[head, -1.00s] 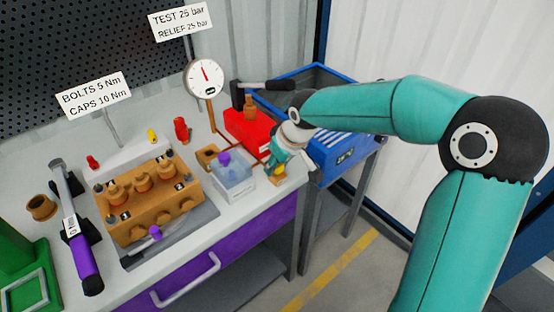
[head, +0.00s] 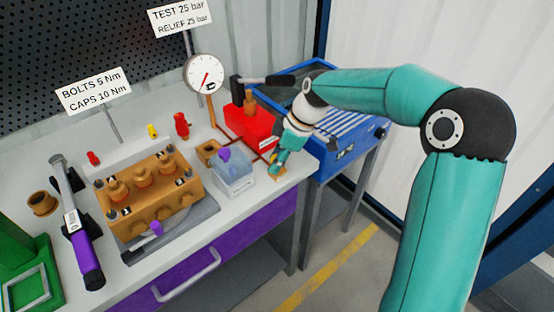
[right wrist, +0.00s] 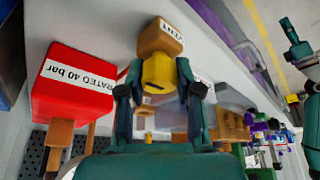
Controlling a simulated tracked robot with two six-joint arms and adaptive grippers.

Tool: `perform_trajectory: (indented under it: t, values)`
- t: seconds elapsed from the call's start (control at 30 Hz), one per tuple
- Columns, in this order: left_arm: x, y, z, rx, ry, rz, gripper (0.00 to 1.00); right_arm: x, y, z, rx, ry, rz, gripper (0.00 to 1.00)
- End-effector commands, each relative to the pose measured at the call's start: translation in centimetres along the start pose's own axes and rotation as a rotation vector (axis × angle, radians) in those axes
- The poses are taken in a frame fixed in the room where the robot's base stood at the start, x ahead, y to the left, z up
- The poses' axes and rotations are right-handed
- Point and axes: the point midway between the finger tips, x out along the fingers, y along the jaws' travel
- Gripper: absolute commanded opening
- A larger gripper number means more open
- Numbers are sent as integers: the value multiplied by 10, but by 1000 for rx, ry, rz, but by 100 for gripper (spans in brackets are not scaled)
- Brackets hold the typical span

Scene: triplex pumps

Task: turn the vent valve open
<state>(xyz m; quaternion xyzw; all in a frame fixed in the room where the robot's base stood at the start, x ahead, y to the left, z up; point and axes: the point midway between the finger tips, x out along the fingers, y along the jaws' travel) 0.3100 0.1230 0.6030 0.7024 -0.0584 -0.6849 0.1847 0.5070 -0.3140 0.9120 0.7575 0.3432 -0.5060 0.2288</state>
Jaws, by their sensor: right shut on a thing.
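The vent valve is a small brass block (right wrist: 160,36) with a label and a yellow knob (right wrist: 160,73). My right gripper (right wrist: 158,82) is shut on the yellow knob, one finger on each side of it. In the head view my right gripper (head: 277,167) points down at the front right of the bench, beside a clear container with a purple cap (head: 234,172). There the fingers hide most of the valve. The gauge (head: 205,74) has its red needle pointing to the lower left.
A red pump (head: 248,128) with a black handle stands behind my right gripper; its "RATED 40 bar" label shows in the right wrist view. A blue crate (head: 372,138) stands to the right. A brass pump block (head: 150,200) and a torque wrench (head: 78,228) lie left.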

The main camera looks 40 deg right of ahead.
Motion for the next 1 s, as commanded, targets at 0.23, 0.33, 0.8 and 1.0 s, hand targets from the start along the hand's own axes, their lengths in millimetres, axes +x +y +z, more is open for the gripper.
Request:
perform_trajectory:
  t: [0.23, 0.33, 0.8, 1.0]
  values:
    - [1, 0, 0, 0, 0, 0, 40, -1, 1, 0, -28, -1, -8, 0]
    - [0, 0, 0, 0, 0, 0, 40, -1, 1, 0, -29, -1, -8, 0]
    - [1, 0, 0, 0, 0, 0, 40, 0, 1, 0, -27, -1, -9, 59]
    - [0, 0, 0, 0, 0, 0, 40, -1, 0, 0, -27, -1, -10, 59]
